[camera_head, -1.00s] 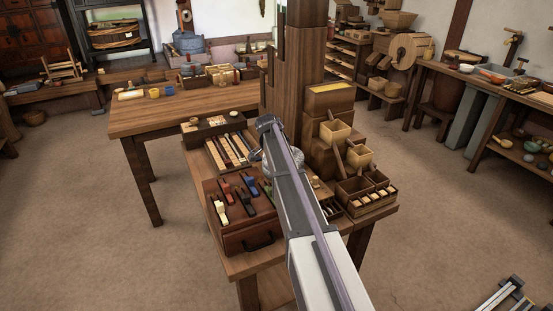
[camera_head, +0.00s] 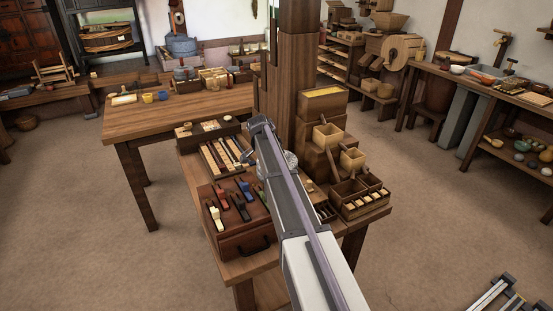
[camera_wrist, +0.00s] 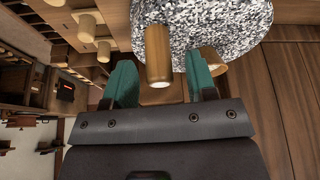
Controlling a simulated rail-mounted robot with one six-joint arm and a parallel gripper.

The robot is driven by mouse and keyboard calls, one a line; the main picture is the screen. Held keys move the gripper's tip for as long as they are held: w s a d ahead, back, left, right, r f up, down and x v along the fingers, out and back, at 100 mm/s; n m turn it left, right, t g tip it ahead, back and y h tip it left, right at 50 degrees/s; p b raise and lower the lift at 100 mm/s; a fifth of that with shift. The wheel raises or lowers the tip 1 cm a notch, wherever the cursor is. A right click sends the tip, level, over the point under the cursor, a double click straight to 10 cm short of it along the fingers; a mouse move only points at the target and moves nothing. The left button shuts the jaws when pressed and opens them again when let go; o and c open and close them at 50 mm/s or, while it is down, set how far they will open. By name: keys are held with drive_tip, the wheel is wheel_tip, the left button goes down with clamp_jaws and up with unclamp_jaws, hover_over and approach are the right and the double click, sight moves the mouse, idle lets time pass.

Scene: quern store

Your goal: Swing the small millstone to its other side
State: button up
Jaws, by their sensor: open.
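The small millstone (camera_wrist: 210,22) is a speckled grey-white stone at the top of the wrist view. A round wooden peg, looking like its handle (camera_wrist: 157,50), stands between my gripper's (camera_wrist: 161,80) two green fingers. The fingers are open, with gaps on both sides of the peg. In the head view only a grey bit of the stone (camera_head: 291,160) shows beside my arm, which hides the rest and my gripper.
Left of my arm are a dark red box (camera_head: 236,219) with coloured-handled tools and a slotted tray (camera_head: 222,154). On the right are wooden boxes with square scoops (camera_head: 327,136) and a compartment tray (camera_head: 361,197). A thick wooden post (camera_head: 300,60) stands close behind.

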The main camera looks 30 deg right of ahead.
drive_tip(key=p+v, duration=0.6)
drive_tip(key=v, duration=0.2)
drive_tip(key=shift+r, duration=0.3)
drive_tip(key=shift+a, duration=0.1)
drive_tip(key=s+a+r+n+y+p, duration=0.1)
drive_tip(key=s+a+n, duration=0.4)
drive_tip(key=s, duration=0.5)
drive_tip(key=s+a+r+n+y+p, duration=0.2)
drive_tip(key=s+a+n, duration=0.3)
drive_tip(key=s+a, duration=0.3)
drive_tip(key=s+a+r+n+y+p, duration=0.1)
drive_tip(key=s+a+n, duration=0.4)
drive_tip(key=s, duration=0.9)
drive_tip(key=a+r+p, duration=0.1)
drive_tip(key=a+p, duration=0.1)
drive_tip(key=shift+n+g+p, duration=0.4)
drive_tip(key=shift+a, duration=0.1)
